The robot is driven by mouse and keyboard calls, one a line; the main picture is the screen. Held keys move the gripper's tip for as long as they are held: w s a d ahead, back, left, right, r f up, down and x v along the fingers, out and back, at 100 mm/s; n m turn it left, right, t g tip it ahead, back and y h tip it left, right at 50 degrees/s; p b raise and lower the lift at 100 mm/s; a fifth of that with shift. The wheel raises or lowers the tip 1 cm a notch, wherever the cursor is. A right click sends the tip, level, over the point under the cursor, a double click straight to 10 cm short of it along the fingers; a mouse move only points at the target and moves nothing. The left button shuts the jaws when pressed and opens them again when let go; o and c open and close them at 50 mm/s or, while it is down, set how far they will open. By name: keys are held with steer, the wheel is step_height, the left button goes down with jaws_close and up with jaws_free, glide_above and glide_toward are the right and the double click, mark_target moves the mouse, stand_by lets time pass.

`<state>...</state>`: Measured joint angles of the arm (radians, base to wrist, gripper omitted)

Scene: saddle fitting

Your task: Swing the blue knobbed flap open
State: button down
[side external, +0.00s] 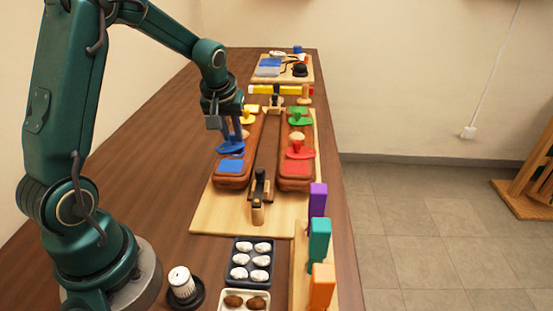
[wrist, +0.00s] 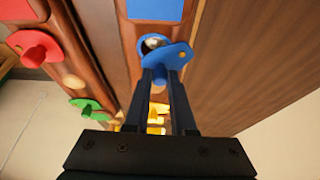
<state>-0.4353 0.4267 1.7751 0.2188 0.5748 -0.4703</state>
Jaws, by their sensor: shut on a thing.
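The blue knobbed flap (side external: 229,149) is on the left brown saddle bag (side external: 232,181), just beyond a blue square patch. In the wrist view, the blue flap (wrist: 172,54) sits turned to one side of a round opening (wrist: 152,44). Part of the opening is uncovered, with something pale and shiny inside. My gripper (side external: 232,139) reaches down over the flap. In the wrist view, my gripper's fingers (wrist: 165,76) are shut on the flap's knob, which is mostly hidden between them.
The right bag carries a red flap (side external: 299,153) and a green flap (side external: 299,121). A yellow flap (side external: 249,117) lies beyond the blue one. A black clamp (side external: 260,186) stands between the bags. Purple, teal and orange blocks (side external: 319,240) stand at the front right.

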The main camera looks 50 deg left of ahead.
mark_target(224, 144)
steer(key=n, duration=0.2)
steer(key=a+n+g, duration=0.1)
steer(key=n, duration=0.1)
steer(key=n+g+y, duration=0.1)
steer(key=n, duration=0.1)
steer(key=shift+a, duration=0.35)
steer(key=n, duration=0.1)
steer(key=n+g, duration=0.1)
steer(key=n, duration=0.1)
steer(key=shift+s+a+n+g, duration=0.25)
steer(key=shift+a+n+g, duration=0.05)
steer(key=shift+a+n, duration=0.1)
steer(key=shift+s+a+n+g, duration=0.15)
steer(key=shift+n+g, duration=0.1)
steer(key=shift+n, duration=0.4)
steer(key=shift+s+a+n+g, duration=0.15)
steer(key=shift+n+g, duration=0.1)
steer(key=shift+n, duration=0.4)
steer(key=shift+d, duration=0.1)
steer(key=c, duration=0.8)
jaws_free()
steer(key=shift+o, duration=0.2)
steer(key=shift+v, duration=2.6)
